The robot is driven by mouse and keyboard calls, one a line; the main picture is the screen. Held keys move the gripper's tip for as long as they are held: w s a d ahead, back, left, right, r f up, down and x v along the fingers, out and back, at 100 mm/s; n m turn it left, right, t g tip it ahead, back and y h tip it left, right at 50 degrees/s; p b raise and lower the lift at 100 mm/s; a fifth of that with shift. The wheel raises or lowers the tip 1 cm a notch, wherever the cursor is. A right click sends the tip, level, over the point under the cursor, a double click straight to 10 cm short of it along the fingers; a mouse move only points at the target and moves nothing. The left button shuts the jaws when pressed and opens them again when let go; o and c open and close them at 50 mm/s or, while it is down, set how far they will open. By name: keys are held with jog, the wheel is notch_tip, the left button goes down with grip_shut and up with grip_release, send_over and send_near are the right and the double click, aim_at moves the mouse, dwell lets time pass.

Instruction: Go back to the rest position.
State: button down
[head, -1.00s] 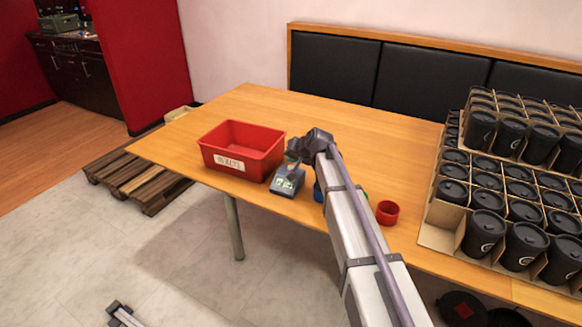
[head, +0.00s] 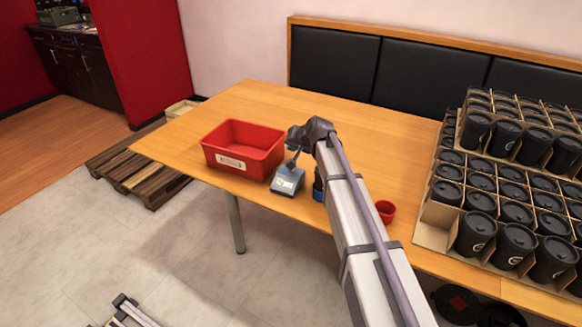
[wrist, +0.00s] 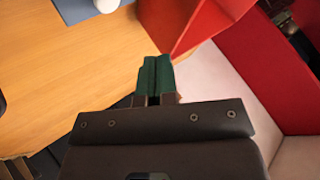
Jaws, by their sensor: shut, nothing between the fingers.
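My gripper (wrist: 155,75) shows in the wrist view with its green fingertips together and nothing between them. In the head view my wrist is over the table, just above the far side of a small grey device with a lit display (head: 288,180); the fingertips are hard to make out there. A grey device edge with a white round part also shows at the top of the wrist view. The table (head: 390,130) lies under my arm.
A red bin (head: 243,145) with a label stands left of the device; its red wall (wrist: 195,22) is close to my fingertips in the wrist view. A small red cup (head: 385,212) and a partly hidden blue item (head: 318,192) are by my arm. Boxed black cups (head: 510,190) fill the right.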

jog(key=s, duration=0.1)
jog(key=s+f+g, duration=0.1)
jog(key=s, duration=0.1)
jog(key=s+f+n+g, duration=0.1)
jog(key=s, duration=0.1)
jog(key=shift+d+h, duration=0.25)
jog(key=shift+h, duration=0.05)
jog(key=s+d+r+g+h+p, duration=0.1)
jog(key=s+d+g+p, duration=0.1)
jog(key=s, duration=0.9)
jog(key=s+d+r+n+g+h+p, duration=0.1)
jog(key=s+d+r+g+h+p, duration=0.1)
jog(key=s, duration=0.9)
jog(key=s+d+r+g+h+p, duration=0.1)
jog(key=s+d+p, duration=0.2)
jog(key=s, duration=0.8)
jog(key=shift+s+d+r+g+p, duration=0.25)
jog(key=shift+s+d+g+p, duration=0.15)
jog(key=shift+d, duration=0.55)
